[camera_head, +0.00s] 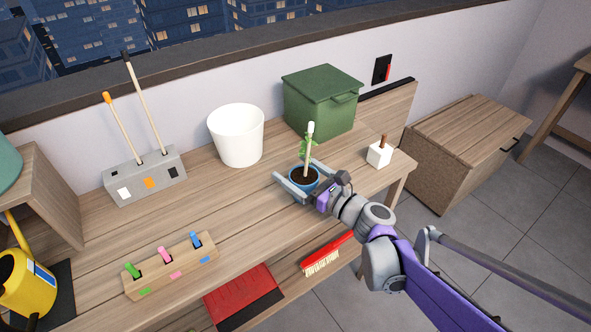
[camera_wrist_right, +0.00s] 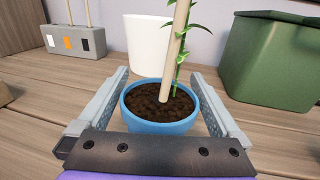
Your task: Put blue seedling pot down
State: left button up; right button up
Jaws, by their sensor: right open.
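The blue seedling pot (camera_head: 303,183) stands upright on the wooden table, holding dark soil, a green plant and a pale stake with a white tip. It also shows in the right wrist view (camera_wrist_right: 160,126). My right gripper (camera_head: 298,180) is open around the pot, with one finger on each side. In the right wrist view (camera_wrist_right: 160,100) gaps show between the fingers and the pot's sides. My left gripper is not in view.
A white bucket (camera_head: 238,140) and a green lidded bin (camera_head: 322,105) stand behind the pot. A small white block (camera_head: 379,155) with a brown peg is to its right. A wooden holder with colored clips (camera_head: 170,268), a grey tool holder (camera_head: 145,178) and a red brush (camera_head: 328,256) are nearby.

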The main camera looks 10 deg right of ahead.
aim_at(315, 184)
jog(key=p+v, duration=0.1)
jog(key=v, duration=1.1)
